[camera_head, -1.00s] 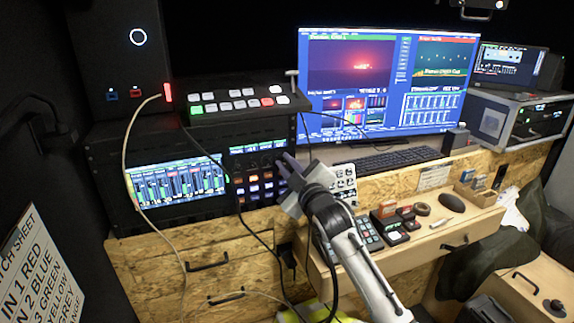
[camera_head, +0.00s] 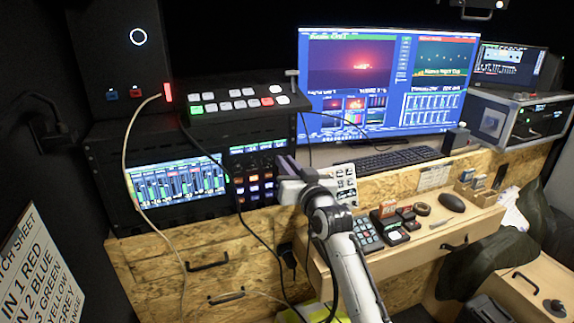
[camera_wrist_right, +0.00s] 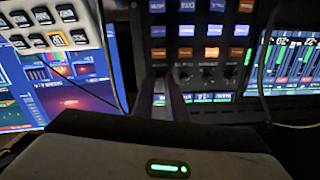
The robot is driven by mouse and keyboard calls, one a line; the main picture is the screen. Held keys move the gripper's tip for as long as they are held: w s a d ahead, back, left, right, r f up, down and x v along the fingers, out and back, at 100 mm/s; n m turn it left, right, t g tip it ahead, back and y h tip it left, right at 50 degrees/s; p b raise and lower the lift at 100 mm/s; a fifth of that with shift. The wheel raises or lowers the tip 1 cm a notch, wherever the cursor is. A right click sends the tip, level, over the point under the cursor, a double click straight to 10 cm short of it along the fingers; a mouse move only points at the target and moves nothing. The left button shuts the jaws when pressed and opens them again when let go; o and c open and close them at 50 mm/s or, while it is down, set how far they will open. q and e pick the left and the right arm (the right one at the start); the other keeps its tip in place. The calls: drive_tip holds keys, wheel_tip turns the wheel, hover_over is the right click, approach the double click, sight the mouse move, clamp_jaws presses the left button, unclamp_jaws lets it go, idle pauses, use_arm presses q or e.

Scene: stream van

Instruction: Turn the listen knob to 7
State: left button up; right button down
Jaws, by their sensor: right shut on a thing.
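The button-and-knob panel (camera_head: 255,176) stands right of the level-meter screen, with a row of small dark knobs near its top. My right gripper (camera_head: 287,164) is at the panel's upper right edge. In the right wrist view the panel looks upside down, and my fingers (camera_wrist_right: 165,90) are shut at the end of the knob row. The knob between them is hidden, and its pointer cannot be seen. Other dark knobs (camera_wrist_right: 209,74) show beside the fingers. Knob labels and numbers are too small to read. My left gripper is out of view.
A cream cable (camera_head: 125,150) and a black cable (camera_head: 238,205) hang in front of the rack.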

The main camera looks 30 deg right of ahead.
drive_tip(key=m, duration=0.6)
drive_tip(key=shift+f, duration=0.1)
idle(0.5)
drive_tip(key=c, duration=2)
unclamp_jaws()
drive_tip(key=shift+c, duration=0.2)
